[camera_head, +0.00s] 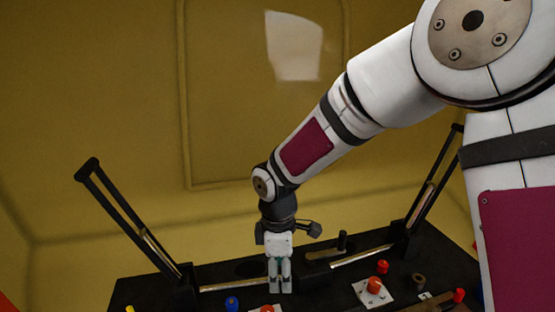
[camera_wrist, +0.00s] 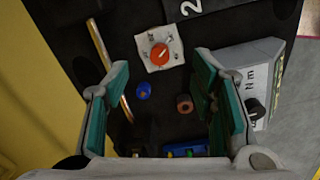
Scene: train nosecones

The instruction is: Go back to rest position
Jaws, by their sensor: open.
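My gripper (camera_head: 280,287) points down over the black panel (camera_head: 215,273) in the head view, with its white fingers near the panel's middle. In the wrist view its two teal-padded fingers (camera_wrist: 162,80) stand wide apart with nothing held between them. Below and between them show a blue knob (camera_wrist: 143,90) and a reddish-brown ring-shaped part (camera_wrist: 184,103). My arm reaches in from the upper right of the head view. How high the fingertips are above the panel is hard to tell.
A white plate with an orange knob (camera_wrist: 160,53) lies beyond the fingers. A grey box (camera_wrist: 247,65) with a black dial stands at right. Two black levers, left (camera_head: 120,210) and right (camera_head: 436,180), rise from the panel. A yellow wall (camera_head: 120,80) stands behind.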

